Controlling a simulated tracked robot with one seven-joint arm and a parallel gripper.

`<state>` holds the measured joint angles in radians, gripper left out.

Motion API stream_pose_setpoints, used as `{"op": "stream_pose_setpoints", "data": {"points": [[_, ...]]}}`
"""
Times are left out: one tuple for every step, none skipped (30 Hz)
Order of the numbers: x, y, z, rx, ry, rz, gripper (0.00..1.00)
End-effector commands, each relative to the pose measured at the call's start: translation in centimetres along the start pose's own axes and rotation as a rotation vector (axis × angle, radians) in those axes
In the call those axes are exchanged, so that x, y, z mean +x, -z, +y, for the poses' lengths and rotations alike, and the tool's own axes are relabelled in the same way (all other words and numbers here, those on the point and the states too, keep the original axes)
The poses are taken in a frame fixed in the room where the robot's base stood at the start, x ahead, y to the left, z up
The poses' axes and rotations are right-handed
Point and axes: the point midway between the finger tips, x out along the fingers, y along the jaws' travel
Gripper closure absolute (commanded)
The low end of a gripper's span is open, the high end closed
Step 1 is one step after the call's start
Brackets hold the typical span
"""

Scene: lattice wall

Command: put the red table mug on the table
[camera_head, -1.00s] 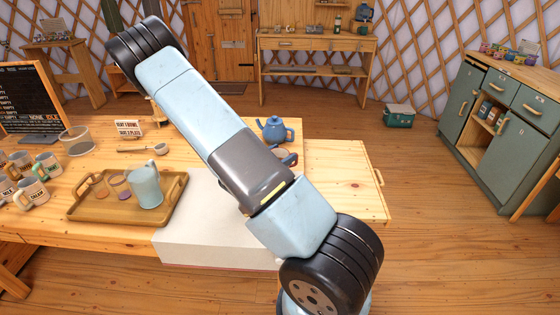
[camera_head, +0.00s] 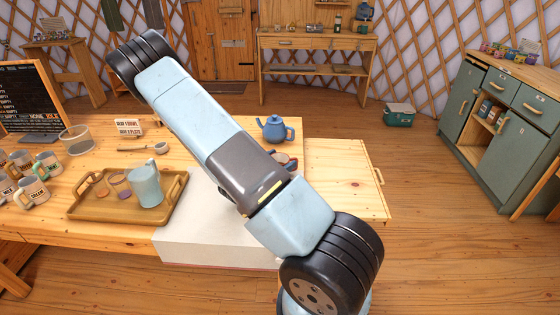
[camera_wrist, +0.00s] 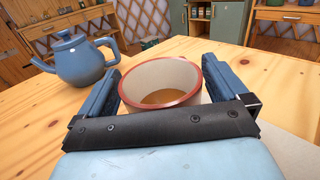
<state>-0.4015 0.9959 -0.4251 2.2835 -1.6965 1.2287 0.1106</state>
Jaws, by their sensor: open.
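The red table mug (camera_wrist: 152,75) shows in the wrist view as a round cup with a red rim, a pale inside and a brownish bottom. It stands upright on the wooden table (camera_wrist: 75,130). My gripper (camera_wrist: 163,70) is open, with one blue finger on each side of the mug. I cannot tell whether either finger touches it. The mug's lower front is hidden by the dark gripper bar. In the head view my arm hides most of the gripper and mug.
A blue teapot (camera_head: 274,129) stands close behind; it is left of the mug in the wrist view (camera_wrist: 80,62). Several labelled mugs stand farther left.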

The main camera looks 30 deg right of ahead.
Motion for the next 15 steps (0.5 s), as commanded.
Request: {"op": "stream_pose_setpoints", "data": {"points": [[-0.7,0.0,0.1,0.000,-0.003,0.001,0.00],[-1.1,0.0,0.1,0.001,-0.003,0.001,0.00],[-1.8,0.0,0.1,0.001,-0.005,0.001,0.00],[-2.3,0.0,0.1,0.001,-0.005,0.001,0.00],[-2.9,0.0,0.1,0.001,-0.004,0.001,0.00],[-3.7,0.0,0.2,0.001,-0.005,0.001,0.00],[-4.3,0.0,0.1,0.001,-0.005,0.002,0.00],[-4.9,0.0,0.1,0.001,-0.005,0.002,0.00],[-5.7,0.0,0.1,0.000,-0.005,0.001,0.00],[-6.3,0.0,0.1,0.000,-0.005,0.000,0.00],[-6.8,0.0,0.1,0.000,-0.005,0.000,0.00],[-7.5,0.0,0.1,0.000,-0.004,0.001,0.00],[-8.1,0.0,0.1,0.000,-0.005,0.001,0.00],[-8.5,0.0,0.1,0.000,-0.005,0.001,0.00],[-9.1,0.0,0.1,0.001,-0.004,0.001,0.00]]}}
